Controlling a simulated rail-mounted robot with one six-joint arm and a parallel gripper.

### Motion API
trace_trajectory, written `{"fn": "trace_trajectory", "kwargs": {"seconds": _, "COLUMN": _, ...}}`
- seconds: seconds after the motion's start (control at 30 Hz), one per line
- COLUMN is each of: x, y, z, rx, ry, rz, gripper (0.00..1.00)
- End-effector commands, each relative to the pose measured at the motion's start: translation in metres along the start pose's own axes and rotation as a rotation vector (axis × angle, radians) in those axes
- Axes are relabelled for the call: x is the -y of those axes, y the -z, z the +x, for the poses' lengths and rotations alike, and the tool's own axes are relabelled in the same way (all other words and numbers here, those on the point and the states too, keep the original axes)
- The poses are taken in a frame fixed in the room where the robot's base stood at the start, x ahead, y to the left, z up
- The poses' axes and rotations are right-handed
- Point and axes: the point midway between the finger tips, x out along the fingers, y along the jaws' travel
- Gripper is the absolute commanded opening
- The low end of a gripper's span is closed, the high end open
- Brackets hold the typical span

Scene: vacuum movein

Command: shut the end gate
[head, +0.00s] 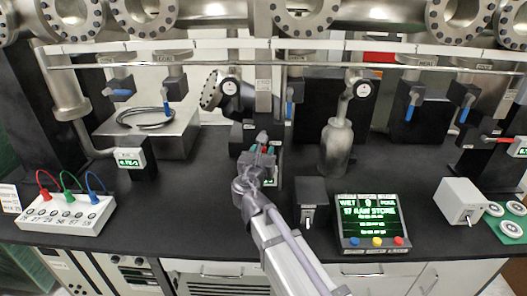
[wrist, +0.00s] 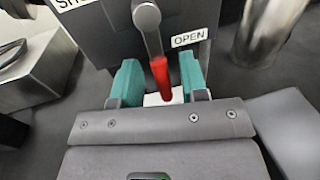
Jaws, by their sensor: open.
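In the wrist view a dark valve box (wrist: 100,30) has a grey lever with a red grip (wrist: 161,76). The lever hangs down, leaning slightly right, close to the OPEN label (wrist: 188,38); a partly cut-off SH... label (wrist: 72,3) is at upper left. My gripper (wrist: 160,82) is open, with its teal fingers on either side of the red grip. I cannot tell whether either finger touches it. In the head view my gripper (head: 262,152) is at the middle of the bench, in front of the central column, and mostly hides this lever. No readable label names the end gate.
Blue-handled valves (head: 413,108) stand along the back. Another red lever (head: 497,139) is at far right. A metal bottle (head: 336,146) stands right of my gripper. A display (head: 370,215) and a small black switch box (head: 309,200) are at the front.

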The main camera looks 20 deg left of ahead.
Motion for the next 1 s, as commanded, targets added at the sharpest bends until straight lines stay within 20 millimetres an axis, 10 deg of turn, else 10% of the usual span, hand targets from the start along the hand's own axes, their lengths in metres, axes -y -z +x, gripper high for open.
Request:
{"fn": "trace_trajectory", "kwargs": {"seconds": 0.33, "x": 0.0004, "y": 0.0001, "z": 0.0116, "rx": 0.0, "ry": 0.0, "rz": 0.001, "gripper": 0.4}}
{"fn": "trace_trajectory", "kwargs": {"seconds": 0.77, "x": 0.0004, "y": 0.0002, "z": 0.0114, "rx": 0.0, "ry": 0.0, "rz": 0.001, "gripper": 0.0}}
{"fn": "trace_trajectory", "kwargs": {"seconds": 1.0, "x": 0.0004, "y": 0.0002, "z": 0.0114, "rx": 0.0, "ry": 0.0, "rz": 0.001, "gripper": 0.0}}
